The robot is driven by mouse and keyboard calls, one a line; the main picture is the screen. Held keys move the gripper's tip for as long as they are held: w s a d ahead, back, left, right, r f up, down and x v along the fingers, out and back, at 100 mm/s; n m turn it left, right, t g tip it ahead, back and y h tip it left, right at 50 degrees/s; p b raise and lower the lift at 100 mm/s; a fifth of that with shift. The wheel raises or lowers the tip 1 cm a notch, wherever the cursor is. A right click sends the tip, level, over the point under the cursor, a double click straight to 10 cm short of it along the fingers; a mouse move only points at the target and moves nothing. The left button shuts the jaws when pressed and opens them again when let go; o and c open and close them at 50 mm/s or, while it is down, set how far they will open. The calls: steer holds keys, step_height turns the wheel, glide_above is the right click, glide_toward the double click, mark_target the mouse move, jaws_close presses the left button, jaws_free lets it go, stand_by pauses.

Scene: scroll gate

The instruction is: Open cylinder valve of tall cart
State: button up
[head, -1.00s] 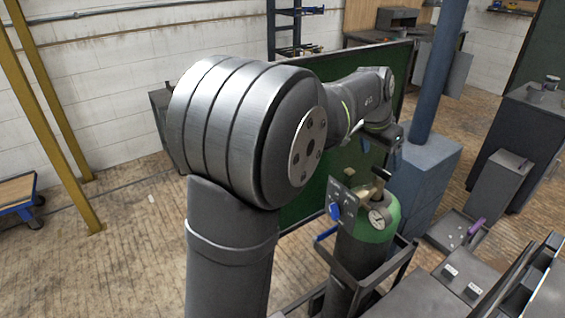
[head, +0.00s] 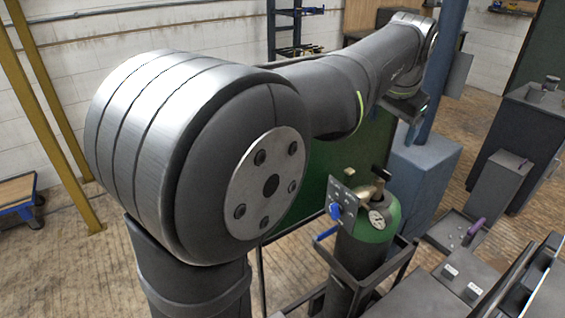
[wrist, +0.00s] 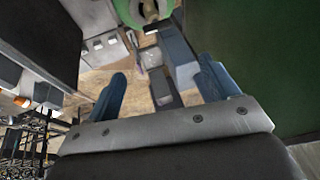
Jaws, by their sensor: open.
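A cylinder with a green shoulder (head: 382,232) and dark body stands upright in a dark cart frame (head: 398,270), right of centre in the head view. A brass valve (head: 368,190) with a dark handle (head: 381,173) sits on top, beside a round gauge (head: 379,218) and a small dark panel (head: 343,204) with a blue lever (head: 335,211). My gripper (wrist: 162,70) is open and empty, its two blue fingers apart in the wrist view. The green cylinder top (wrist: 122,12) shows at that view's top edge, apart from the fingers. In the head view my wrist is above and behind the cylinder.
A blue post on a blue base (head: 422,175) stands close behind the cylinder. A green panel (head: 330,170) is behind it on the left. Grey cabinets (head: 470,285) and a tray with a purple handle (head: 474,229) are at right.

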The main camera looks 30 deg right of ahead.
steer(key=x, duration=0.8)
steer(key=v, duration=1)
steer(key=w+a+f+n, duration=0.2)
steer(key=w+a+f, duration=0.1)
steer(key=a, duration=0.8)
steer(key=w+a+f+n+t, duration=0.1)
steer(key=w+a+f+n, duration=0.2)
steer(key=a, duration=0.9)
steer(key=shift+w+a+n, duration=0.2)
steer(key=shift+a+n, duration=0.1)
steer(key=shift+d, duration=0.1)
steer(key=s+d+r+m, duration=0.2)
steer(key=d, duration=0.8)
steer(key=s+d+r+m+g, duration=0.1)
steer(key=s+d+r+m, duration=0.1)
steer(key=d, duration=0.8)
steer(key=shift+s+r+m, duration=0.2)
steer(key=shift+r+m, duration=0.2)
steer(key=shift+r, duration=0.3)
